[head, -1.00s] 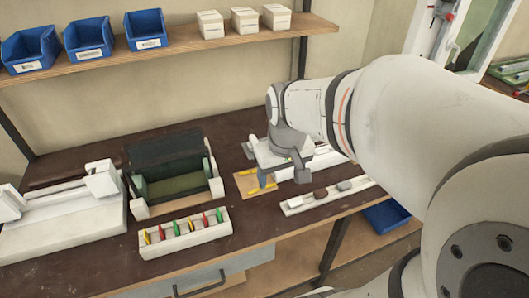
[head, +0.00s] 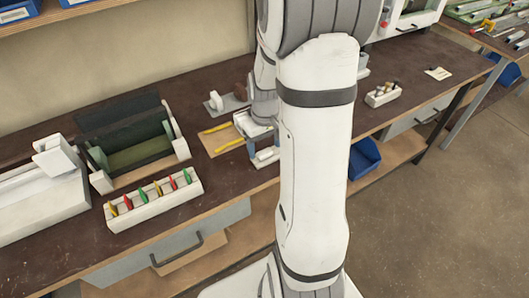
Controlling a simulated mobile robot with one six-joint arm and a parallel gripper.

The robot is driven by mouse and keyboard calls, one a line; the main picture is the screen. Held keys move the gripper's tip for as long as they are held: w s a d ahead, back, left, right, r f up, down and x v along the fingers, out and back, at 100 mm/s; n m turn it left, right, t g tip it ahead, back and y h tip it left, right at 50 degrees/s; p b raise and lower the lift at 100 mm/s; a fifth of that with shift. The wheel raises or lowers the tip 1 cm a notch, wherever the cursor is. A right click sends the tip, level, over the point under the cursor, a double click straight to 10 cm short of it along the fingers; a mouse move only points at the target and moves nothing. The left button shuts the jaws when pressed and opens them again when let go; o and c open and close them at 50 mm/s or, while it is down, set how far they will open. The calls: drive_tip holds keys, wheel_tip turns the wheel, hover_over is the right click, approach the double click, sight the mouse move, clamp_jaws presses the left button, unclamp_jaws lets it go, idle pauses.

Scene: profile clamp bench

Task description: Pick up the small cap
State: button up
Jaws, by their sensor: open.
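I cannot make out the small cap for certain. A small white tray (head: 383,95) to the right of my arm holds several small brown and dark pieces, too small to name. My gripper (head: 263,150) is low over the middle of the bench, partly hidden by my arm. It is open, with its jaws just above or beside a white piece (head: 266,157). I cannot tell whether they touch it. My arm hides the bench to the right of the gripper.
A white holder (head: 150,209) with several coloured pieces stands front left, before a dark green trough (head: 135,150). A board with yellow strips (head: 217,128) and a white bracket (head: 215,102) are left of my gripper. A blue bin (head: 364,160) sits below.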

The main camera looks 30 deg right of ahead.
drive_tip(key=shift+f, duration=0.9)
drive_tip(key=shift+c, duration=0.2)
drive_tip(key=c, duration=1)
